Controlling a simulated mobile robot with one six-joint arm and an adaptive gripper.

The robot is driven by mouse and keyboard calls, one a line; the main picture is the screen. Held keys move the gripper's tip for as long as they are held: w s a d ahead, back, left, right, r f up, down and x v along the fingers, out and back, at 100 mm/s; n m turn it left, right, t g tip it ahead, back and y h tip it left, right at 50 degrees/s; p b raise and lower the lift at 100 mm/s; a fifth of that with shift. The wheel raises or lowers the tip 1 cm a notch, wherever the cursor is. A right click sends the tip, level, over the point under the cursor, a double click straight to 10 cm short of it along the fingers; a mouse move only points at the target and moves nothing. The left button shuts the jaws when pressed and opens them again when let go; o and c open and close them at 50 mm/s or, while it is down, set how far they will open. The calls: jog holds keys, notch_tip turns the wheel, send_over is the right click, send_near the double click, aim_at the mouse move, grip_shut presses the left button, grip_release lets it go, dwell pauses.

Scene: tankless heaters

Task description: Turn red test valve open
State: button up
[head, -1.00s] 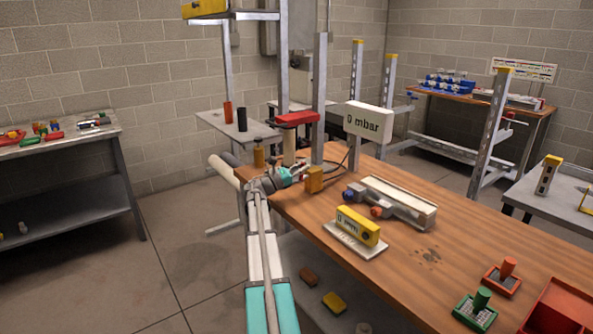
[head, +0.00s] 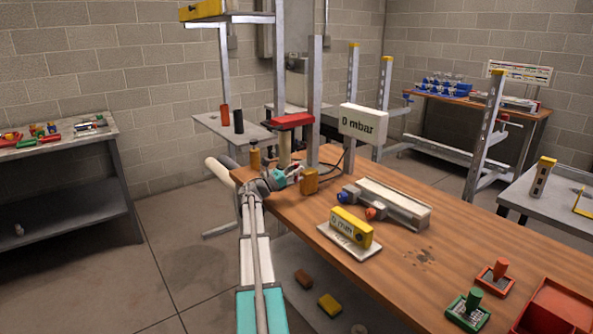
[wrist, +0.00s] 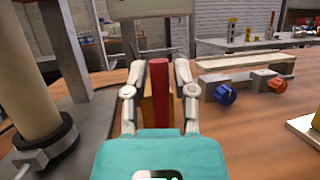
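The red test valve's handle (wrist: 158,95) stands as an upright red bar in the middle of the wrist view, in front of a brass-yellow block (wrist: 147,112). The block also shows at the bench's back edge in the head view (head: 309,182). My gripper (wrist: 159,70) has its two fingers apart, one on each side of the red bar, with narrow gaps visible. In the head view my gripper (head: 295,173) is just left of the yellow block. The handle is small there, partly hidden by the fingers. A white display (head: 362,123) reads 0 mbar.
A beige cylinder (wrist: 35,85) in a dark collar stands close left of my gripper. A grey fixture with blue (wrist: 225,95) and orange (wrist: 277,85) knobs lies to the right. The bench's front middle is mostly clear.

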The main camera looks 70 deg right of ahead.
jog(key=shift+o, duration=0.7)
